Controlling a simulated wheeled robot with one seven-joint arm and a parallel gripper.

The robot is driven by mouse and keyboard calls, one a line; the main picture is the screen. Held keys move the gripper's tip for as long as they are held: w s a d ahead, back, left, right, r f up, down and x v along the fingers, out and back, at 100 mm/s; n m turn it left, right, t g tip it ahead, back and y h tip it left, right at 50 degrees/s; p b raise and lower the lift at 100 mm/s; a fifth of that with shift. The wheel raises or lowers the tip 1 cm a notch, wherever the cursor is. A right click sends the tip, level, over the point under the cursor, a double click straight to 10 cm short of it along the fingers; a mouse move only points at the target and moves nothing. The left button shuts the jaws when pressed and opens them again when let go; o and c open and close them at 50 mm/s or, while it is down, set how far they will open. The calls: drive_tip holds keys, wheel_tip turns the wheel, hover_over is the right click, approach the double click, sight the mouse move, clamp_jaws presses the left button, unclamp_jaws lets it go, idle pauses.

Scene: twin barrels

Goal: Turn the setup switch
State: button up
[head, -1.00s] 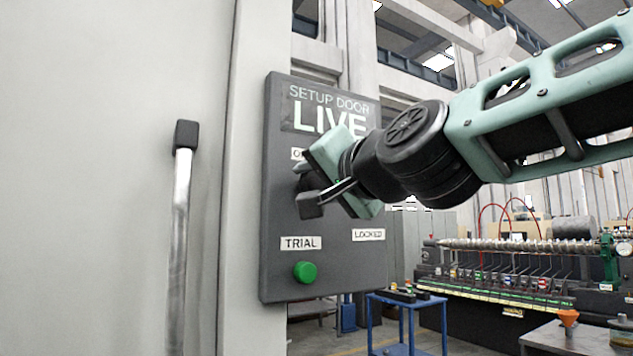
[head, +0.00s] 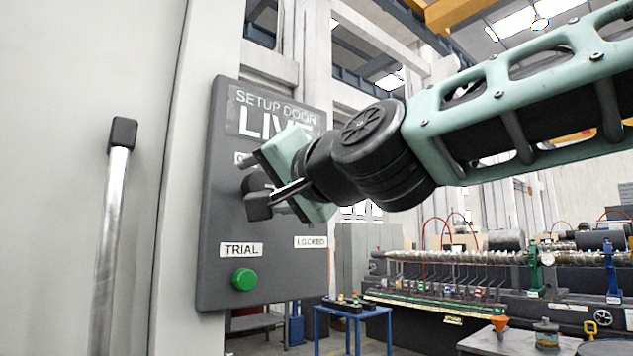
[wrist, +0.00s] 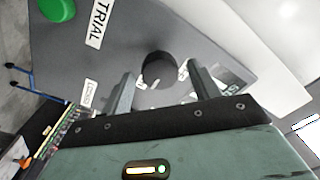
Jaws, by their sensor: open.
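The setup switch is a round black knob on a dark grey panel (head: 215,270) headed "SETUP DOOR LIVE". In the wrist view the knob (wrist: 158,68) stands between the two fingertips of my gripper (wrist: 161,74), with a visible gap on each side. My gripper (head: 252,184) is open at the panel in the head view, where it hides most of the knob and part of the lettering. Labels "TRIAL" (head: 240,249) and "LOCKED" (head: 310,242) sit below the knob. I cannot tell which way the knob points.
A green button (head: 243,280) sits under "TRIAL" on the panel. A metal handle with a black cap (head: 112,210) stands left of the panel. A blue trolley (head: 352,312) and a long machine (head: 440,290) are in the background at right.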

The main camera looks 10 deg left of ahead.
drive_tip(key=b+v, duration=0.7)
drive_tip(key=v, duration=0.8)
drive_tip(key=shift+f, duration=0.1)
wheel_tip(320, 180, down, 24)
drive_tip(key=d+n+g+h+p, duration=0.2)
drive_tip(key=n+g+h+p, duration=0.15)
drive_tip(key=g+h, duration=0.2)
drive_tip(key=s+d+f+n+g+h+p, duration=0.1)
drive_tip(key=s+d+f+g+h, duration=0.1)
drive_tip(key=s+d+f, duration=0.2)
drive_tip(key=s+d+f+n+g+h+p, duration=0.1)
drive_tip(key=s+d+f+g+h, duration=0.1)
drive_tip(key=d+f, duration=0.4)
drive_tip(key=s+d+f+n+g+h+p, duration=0.1)
drive_tip(key=s+d+f+h, duration=0.3)
drive_tip(key=f, duration=0.7)
drive_tip(key=shift+s+d+f+g, duration=0.2)
drive_tip(key=shift+s+d+g, duration=0.45)
drive_tip(key=shift+s+d, duration=0.35)
drive_tip(key=shift+w, duration=0.15)
